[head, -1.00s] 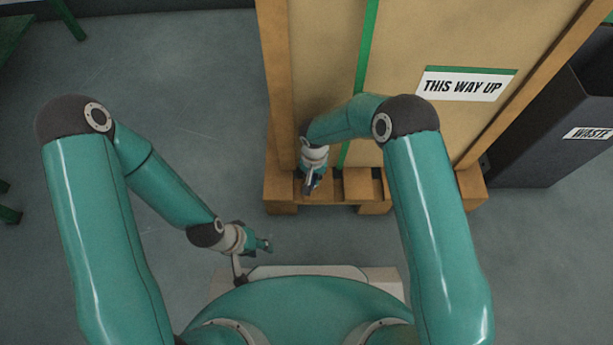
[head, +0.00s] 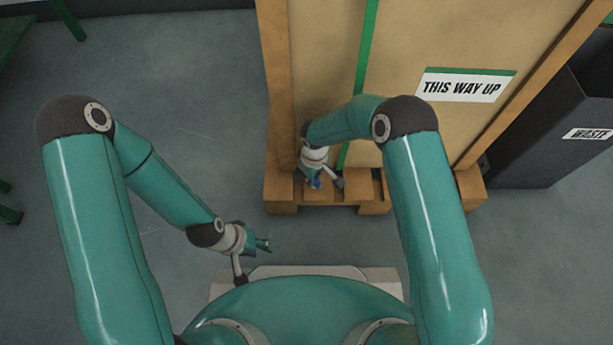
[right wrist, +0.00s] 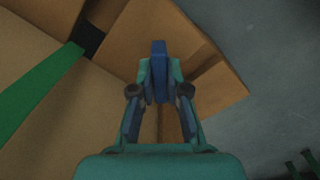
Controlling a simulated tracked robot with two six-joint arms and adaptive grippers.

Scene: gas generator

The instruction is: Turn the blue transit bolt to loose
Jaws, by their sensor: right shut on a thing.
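The blue transit bolt (right wrist: 159,62) shows in the right wrist view as an upright blue bar between my right fingertips. My right gripper (right wrist: 159,85) is shut on it, with a finger on each side. In the head view my right gripper (head: 314,184) is low at the front left of the wooden crate (head: 325,60), over its pallet (head: 283,190); the bolt is mostly hidden there. My left gripper (head: 265,244) hangs over the floor, apart from the crate. Its fingers are too small to tell open from shut.
The crate carries a green strap (head: 366,50) and a "THIS WAY UP" label (head: 463,86). A dark waste bin (head: 550,130) stands to its right. Green legs of furniture (head: 70,20) show at the far left. The floor (head: 190,70) left of the crate is clear.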

